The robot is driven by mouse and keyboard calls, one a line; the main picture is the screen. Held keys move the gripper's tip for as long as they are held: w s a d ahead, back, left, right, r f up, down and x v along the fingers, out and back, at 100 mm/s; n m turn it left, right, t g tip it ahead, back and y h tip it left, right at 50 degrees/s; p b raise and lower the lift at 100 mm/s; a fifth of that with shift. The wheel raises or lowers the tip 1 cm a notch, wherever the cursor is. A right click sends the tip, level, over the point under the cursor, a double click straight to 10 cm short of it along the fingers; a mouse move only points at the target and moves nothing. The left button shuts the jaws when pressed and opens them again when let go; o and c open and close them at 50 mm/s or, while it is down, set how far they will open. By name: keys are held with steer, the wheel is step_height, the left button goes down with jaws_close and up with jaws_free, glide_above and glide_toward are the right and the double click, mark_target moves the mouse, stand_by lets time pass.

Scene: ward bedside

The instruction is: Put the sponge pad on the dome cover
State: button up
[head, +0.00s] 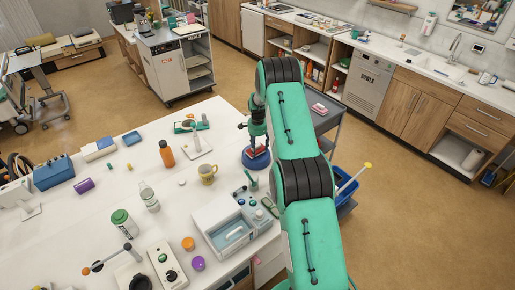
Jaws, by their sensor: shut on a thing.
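The dome cover (247,163), blue and round, is at the right edge of the white table in the head view. My gripper (253,147) is right above it, pointing down. It is shut on a small reddish pad, which I take to be the sponge pad (258,153). The pad is over the top of the dome cover. I cannot tell whether it touches the cover, and my gripper and arm hide part of both.
A grey cart (325,121) with a pink-topped item (319,110) is behind my arm. Clear tabletop lies left of the mug.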

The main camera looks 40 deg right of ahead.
mark_target(257, 150)
steer(key=shift+f, duration=0.2)
steer(key=o, duration=1.2)
steer(key=shift+c, duration=0.2)
steer(key=shift+r, duration=0.25)
step_height(257, 150, up, 12)
steer(key=b, duration=0.1)
steer(key=shift+b, duration=0.3)
